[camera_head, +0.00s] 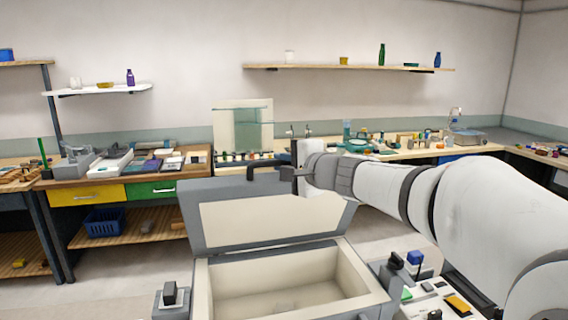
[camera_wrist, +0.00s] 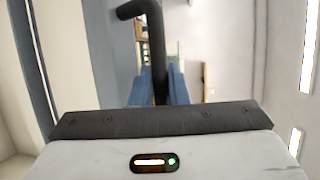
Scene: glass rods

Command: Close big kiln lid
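The big kiln (camera_head: 205,290) stands open in front of me in the head view, its pale chamber empty as far as it shows. Its grey lid (camera_head: 192,222) with a cream inner face is raised and leans back at the rear edge. A black bar handle (camera_head: 262,169) is at the lid's top edge; it also shows in the wrist view (camera_wrist: 157,40). My gripper (camera_wrist: 161,85) is at this handle, its two blue fingers on either side of the bar with no clear gap. The fingertips are partly hidden behind my wrist in the head view.
A small dark knob on a grey box (camera_head: 170,298) stands left of the kiln. A panel with small items (camera_head: 440,300) is at its right. Behind are a workbench with drawers (camera_head: 120,190) and a long bench (camera_head: 420,150) with glassware.

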